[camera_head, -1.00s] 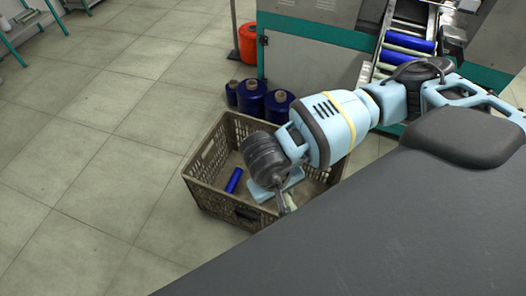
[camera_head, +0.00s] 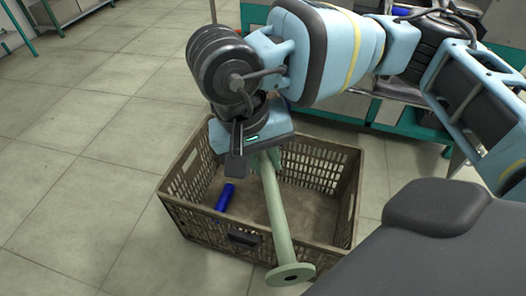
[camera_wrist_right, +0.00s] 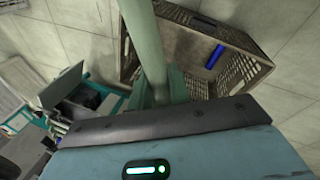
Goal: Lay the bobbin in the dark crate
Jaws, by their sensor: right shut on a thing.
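My right gripper (camera_head: 262,158) is shut on a pale green bobbin (camera_head: 275,210), a long bare tube with a round flange at its near end. The bobbin slants down toward the camera above the dark crate (camera_head: 190,217), and its flanged end overlaps the crate's front wall in the head view. In the right wrist view the bobbin (camera_wrist_right: 145,45) runs up from the gripper, with the crate (camera_wrist_right: 258,70) behind it. The crate is a grey-brown, open-topped box with slotted walls. My left gripper is in neither view.
A blue-wound bobbin (camera_head: 225,197) lies in the left part of the crate; it also shows in the right wrist view (camera_wrist_right: 214,56). Much of the crate floor (camera_head: 310,208) is bare. Tiled floor is open to the left. A machine stands behind.

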